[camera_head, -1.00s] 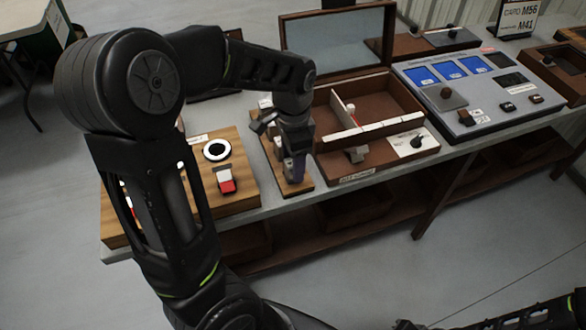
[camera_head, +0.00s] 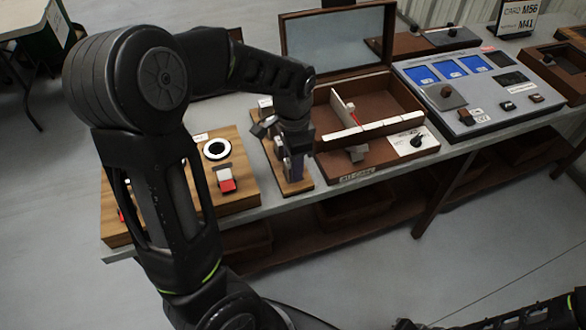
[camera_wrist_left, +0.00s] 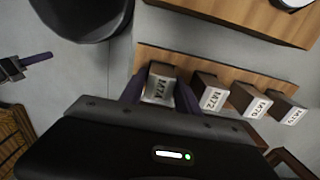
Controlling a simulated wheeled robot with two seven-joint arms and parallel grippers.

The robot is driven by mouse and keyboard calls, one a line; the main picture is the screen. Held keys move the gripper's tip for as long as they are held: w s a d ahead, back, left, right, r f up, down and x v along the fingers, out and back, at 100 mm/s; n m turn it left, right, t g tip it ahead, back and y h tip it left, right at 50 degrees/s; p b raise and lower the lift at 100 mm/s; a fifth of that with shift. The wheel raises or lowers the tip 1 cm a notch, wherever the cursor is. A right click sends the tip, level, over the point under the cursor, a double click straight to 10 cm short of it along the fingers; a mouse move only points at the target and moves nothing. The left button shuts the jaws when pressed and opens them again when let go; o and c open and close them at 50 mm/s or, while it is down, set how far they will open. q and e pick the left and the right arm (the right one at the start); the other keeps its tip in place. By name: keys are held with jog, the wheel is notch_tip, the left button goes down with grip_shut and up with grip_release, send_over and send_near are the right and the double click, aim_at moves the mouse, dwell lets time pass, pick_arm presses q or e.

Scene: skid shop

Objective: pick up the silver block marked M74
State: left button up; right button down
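The silver block marked M74 (camera_wrist_left: 159,88) stands at the left end of a row on a wooden board in the left wrist view. My left gripper (camera_wrist_left: 160,94) has its two purple-grey fingers on either side of it, very close. I cannot tell whether they press on it.
Blocks marked M72 (camera_wrist_left: 211,95) and M70 (camera_wrist_left: 251,101), with another (camera_wrist_left: 287,109), continue the row close by. A wooden box (camera_head: 240,196) with a ring and a red-white switch is left of the board. An open brown case (camera_head: 385,97) stands right; a blue-screen panel (camera_head: 480,110) is beyond.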

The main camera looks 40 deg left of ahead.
pick_arm(q)
grip_shut()
dwell(0.5)
notch_tip(320, 180, up, 10)
jog(key=shift+r, duration=0.1)
dwell(0.4)
dwell(0.4)
